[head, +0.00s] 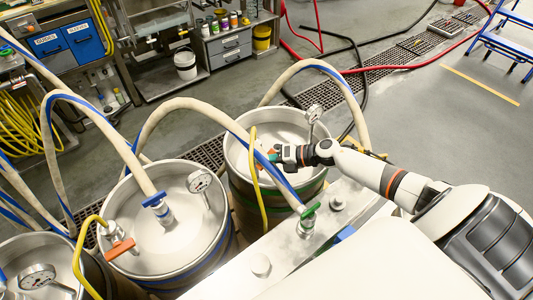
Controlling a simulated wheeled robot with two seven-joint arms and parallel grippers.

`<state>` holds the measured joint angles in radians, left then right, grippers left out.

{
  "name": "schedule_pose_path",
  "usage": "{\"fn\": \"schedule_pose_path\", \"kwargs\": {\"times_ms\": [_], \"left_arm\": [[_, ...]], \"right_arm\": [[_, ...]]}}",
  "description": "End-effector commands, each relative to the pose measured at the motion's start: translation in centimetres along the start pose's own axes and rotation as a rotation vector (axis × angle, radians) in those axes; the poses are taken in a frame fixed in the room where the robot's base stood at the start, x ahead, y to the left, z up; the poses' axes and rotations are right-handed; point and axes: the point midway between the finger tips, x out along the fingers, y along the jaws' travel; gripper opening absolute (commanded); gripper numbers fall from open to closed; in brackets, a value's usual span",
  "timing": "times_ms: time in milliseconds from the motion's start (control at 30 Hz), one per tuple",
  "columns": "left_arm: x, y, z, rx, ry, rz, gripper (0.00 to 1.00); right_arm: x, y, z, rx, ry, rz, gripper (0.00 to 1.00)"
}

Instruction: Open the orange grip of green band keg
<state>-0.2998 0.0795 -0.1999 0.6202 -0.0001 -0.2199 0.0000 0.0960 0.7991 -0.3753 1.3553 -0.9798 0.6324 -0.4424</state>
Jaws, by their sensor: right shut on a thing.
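My left gripper is out of view.
A gauge (314,114) stands on the keg close to my right wrist. A beige-and-blue hose (240,130) and a yellow hose (256,185) pass close by the gripper. A second keg (150,205) with its own orange handle (118,249) stands to the left.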

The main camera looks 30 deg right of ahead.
Motion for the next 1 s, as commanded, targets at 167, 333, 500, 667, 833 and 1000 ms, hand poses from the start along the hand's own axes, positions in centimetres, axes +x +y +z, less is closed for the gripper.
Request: {"fn": "schedule_pose_path", "kwargs": {"times_ms": [167,333,500,667,833,1000], "left_arm": [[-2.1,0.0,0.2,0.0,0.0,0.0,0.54],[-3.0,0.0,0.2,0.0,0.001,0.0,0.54],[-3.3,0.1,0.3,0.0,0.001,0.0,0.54],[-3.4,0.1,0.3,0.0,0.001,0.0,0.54],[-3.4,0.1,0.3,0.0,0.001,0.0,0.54],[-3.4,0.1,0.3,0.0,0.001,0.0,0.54]], "right_arm": [[-0.2,-0.3,-0.1,-0.075,-0.002,0.076,0.0],[-0.1,-0.2,-0.1,-0.119,-0.002,0.12,0.0],[-0.1,0.0,0.0,-0.141,-0.002,0.142,0.0],[0.0,0.1,0.1,-0.146,-0.001,0.147,0.0],[0.0,0.1,0.1,-0.145,-0.002,0.147,0.0],[0.0,0.1,0.1,-0.145,-0.002,0.147,0.23]]}}
